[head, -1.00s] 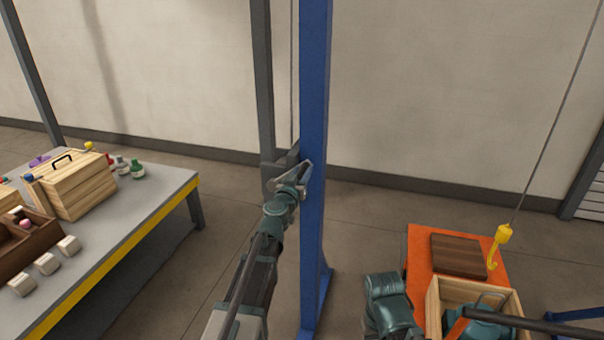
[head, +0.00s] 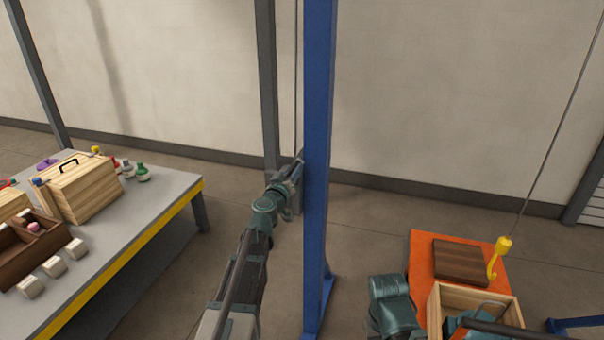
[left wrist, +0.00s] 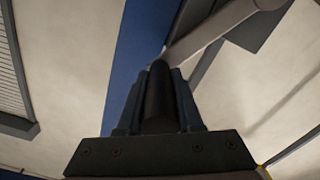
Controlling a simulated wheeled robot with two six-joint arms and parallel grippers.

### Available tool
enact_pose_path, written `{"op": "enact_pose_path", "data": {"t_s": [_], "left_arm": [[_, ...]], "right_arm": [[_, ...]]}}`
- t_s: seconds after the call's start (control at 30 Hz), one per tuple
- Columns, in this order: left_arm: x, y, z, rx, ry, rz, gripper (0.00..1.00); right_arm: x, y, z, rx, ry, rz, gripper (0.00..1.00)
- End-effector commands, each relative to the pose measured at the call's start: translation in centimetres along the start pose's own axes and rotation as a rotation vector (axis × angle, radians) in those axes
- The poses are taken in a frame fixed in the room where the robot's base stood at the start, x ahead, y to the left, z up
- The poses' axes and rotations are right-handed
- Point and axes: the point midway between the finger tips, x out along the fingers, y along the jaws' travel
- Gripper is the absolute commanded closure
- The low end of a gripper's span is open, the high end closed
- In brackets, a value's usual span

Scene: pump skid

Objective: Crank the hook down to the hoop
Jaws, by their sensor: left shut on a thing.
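A pale crank arm (left wrist: 215,32) runs from the handle's far end up to the right. The yellow hook (head: 497,258) hangs on a thin cable at the right, above the orange platform. My right gripper cannot be made out.
A brown board (head: 460,262) lies on the orange platform (head: 420,262) behind the crate. A grey table (head: 172,188) with yellow edge stands left, holding wooden boxes, bottles and pale blocks.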

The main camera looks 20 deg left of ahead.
Motion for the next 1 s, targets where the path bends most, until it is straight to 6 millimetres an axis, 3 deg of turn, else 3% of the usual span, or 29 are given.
{"op": "enact_pose_path", "data": {"t_s": [0.1, 0.47, 1.0], "left_arm": [[0.1, -1.2, -1.9, -0.112, 0.002, -0.003, 1.00], [0.1, -5.6, -5.2, -0.454, 0.003, -0.003, 1.00], [0.1, -13.6, -6.9, -0.965, 0.002, -0.002, 1.00]], "right_arm": [[-1.2, 0.1, 0.1, 0.000, 0.000, 0.000, 0.50], [-2.1, 0.2, 0.1, 0.000, 0.000, 0.000, 0.50], [-0.1, 0.0, 0.0, 0.000, 0.000, 0.000, 0.50]]}}
